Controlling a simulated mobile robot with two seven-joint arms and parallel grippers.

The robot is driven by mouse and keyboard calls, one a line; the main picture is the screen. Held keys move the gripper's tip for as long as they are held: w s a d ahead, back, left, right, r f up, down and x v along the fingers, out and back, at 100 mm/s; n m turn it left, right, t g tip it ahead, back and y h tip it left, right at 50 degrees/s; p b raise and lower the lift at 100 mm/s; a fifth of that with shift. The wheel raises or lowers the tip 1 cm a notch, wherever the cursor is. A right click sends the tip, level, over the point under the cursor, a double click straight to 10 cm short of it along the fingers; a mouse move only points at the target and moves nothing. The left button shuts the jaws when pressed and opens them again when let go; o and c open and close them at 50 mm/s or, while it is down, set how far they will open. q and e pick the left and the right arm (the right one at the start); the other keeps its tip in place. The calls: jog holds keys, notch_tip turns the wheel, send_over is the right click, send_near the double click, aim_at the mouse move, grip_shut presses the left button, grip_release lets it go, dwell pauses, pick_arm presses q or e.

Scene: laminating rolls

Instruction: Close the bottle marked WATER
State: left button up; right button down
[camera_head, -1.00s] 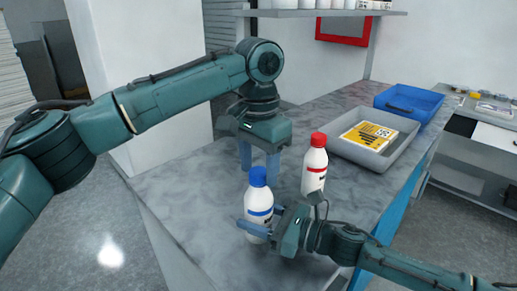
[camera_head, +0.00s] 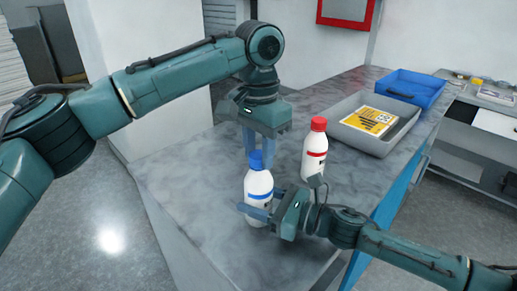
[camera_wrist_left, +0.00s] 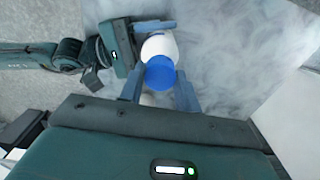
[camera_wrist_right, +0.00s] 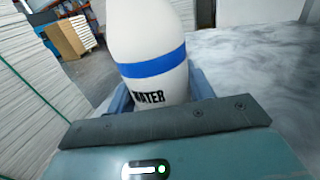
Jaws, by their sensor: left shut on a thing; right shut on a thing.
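The WATER bottle (camera_head: 258,188) is white with a blue band and a blue cap (camera_head: 255,160), upright near the front of the table. Its label shows in the right wrist view (camera_wrist_right: 150,85). My right gripper (camera_head: 258,214) is shut on the bottle's body from the right. My left gripper (camera_head: 260,152) points down from above, its fingers shut on the blue cap. In the left wrist view the cap (camera_wrist_left: 159,73) sits between the two fingertips, over the bottle's white shoulder. The seam between cap and neck is too small to judge.
A white bottle with a red cap (camera_head: 315,150) stands just behind and right of my right gripper. A grey tray (camera_head: 380,145) holding a yellow-labelled sheet and a blue tray (camera_head: 425,88) lie further back. The table's left part (camera_head: 190,175) is clear.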

pick_arm(q)
jog(key=o, duration=1.2)
jog(key=shift+c, duration=0.2)
jog(key=shift+r, duration=0.1)
notch_tip(320, 180, up, 12)
pick_arm(e)
jog(key=shift+c, duration=2.4)
grip_release()
